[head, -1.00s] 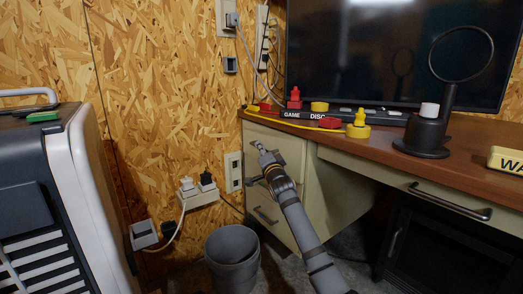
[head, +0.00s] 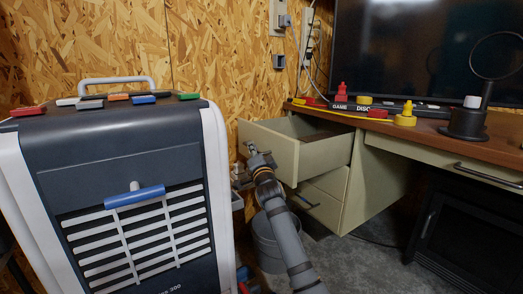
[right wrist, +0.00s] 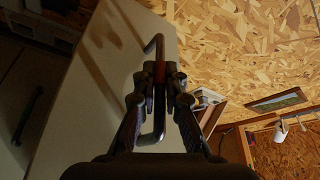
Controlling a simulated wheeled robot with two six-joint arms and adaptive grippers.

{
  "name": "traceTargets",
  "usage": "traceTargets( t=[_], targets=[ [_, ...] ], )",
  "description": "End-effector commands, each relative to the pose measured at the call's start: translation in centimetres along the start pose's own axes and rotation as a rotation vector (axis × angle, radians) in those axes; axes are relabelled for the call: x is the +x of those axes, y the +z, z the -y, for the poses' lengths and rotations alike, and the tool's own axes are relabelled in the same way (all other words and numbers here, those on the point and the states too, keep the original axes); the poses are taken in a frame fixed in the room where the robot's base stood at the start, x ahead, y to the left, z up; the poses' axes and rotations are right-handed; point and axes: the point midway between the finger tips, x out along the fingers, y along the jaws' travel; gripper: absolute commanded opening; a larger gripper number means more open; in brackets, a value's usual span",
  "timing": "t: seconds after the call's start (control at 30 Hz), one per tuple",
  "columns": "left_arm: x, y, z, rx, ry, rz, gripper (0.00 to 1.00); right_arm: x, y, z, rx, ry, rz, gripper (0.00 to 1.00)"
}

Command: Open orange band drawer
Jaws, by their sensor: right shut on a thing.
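The top drawer (head: 318,153) of the cream desk pedestal stands pulled out, its inside partly visible from above. My right gripper (head: 252,152) is at the drawer's front. In the right wrist view, my right gripper (right wrist: 160,78) is shut around the middle of the metal bar handle (right wrist: 157,45), where an orange-brown band shows between the fingers. The handle's other end sticks out below the fingers. The drawer front (right wrist: 95,85) fills the left of that view. A lower drawer (head: 306,201) is shut. My left gripper is out of view.
A grey-and-white air cooler (head: 120,180) with coloured pieces on top stands left of the drawer. A grey bin (head: 268,240) is under the open drawer. The brown desktop (head: 450,136) holds a red piece (head: 341,92), yellow pieces and a black ring stand (head: 467,120).

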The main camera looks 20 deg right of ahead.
Motion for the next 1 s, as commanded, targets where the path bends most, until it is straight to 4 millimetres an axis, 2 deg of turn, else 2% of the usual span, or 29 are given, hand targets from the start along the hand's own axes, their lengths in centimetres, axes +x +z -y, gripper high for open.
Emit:
traceTargets(
  t=[0.17, 0.53, 0.57, 0.73, 1.0],
  targets=[
    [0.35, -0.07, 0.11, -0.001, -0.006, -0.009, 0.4, -0.39, 0.99, 0.4, 0.002, 0.003, 0.003, 0.0],
    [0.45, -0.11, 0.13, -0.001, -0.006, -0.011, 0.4, -0.43, 1.11, 0.48, 0.001, 0.004, 0.003, 0.0],
    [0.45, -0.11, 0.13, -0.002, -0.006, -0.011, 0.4, -0.43, 1.11, 0.47, 0.001, 0.004, 0.003, 0.11],
    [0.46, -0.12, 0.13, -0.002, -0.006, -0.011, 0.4, -0.41, 1.05, 0.52, 0.001, 0.003, 0.002, 0.33],
    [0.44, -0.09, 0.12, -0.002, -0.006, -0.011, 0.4, -0.37, 0.92, 0.65, 0.0, 0.001, 0.001, 0.33]
  ],
)
